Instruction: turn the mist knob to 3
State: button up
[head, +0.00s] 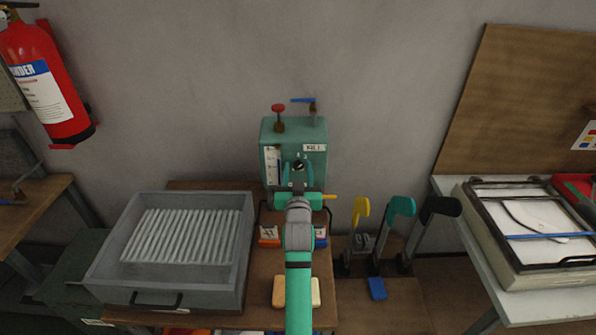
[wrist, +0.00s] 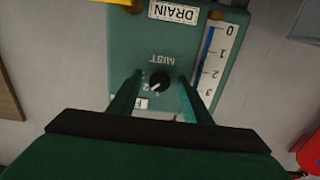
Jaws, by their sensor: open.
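The mist knob (wrist: 159,81) is a small black dial on the front of a green box (wrist: 130,40), below an upside-down MIST label in the wrist view. A pale pointer mark shows toward its lower left, near small digits; I cannot tell its exact setting. My gripper (wrist: 159,84) is open, with one finger on each side of the knob in the wrist view. I cannot tell whether either finger touches it. In the head view my gripper (head: 298,170) is in front of the green box (head: 310,133) and hides part of its face.
A red valve (head: 278,110) and a blue lever (head: 303,100) stand on the box. A grey tray (head: 245,230) with white ribs lies at left. Yellow, teal and black levers (head: 401,207) rise at right. A white gauge strip (wrist: 217,55) is beside the knob.

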jog(key=shift+c, duration=0.5)
jog(key=c, duration=0.9)
jog(key=shift+m, duration=0.4)
jog(key=m, duration=0.3)
jog(key=shift+m, duration=0.4)
jog(key=shift+a+m, duration=0.1)
jog(key=shift+m, duration=2.1)
jog(key=o, duration=1)
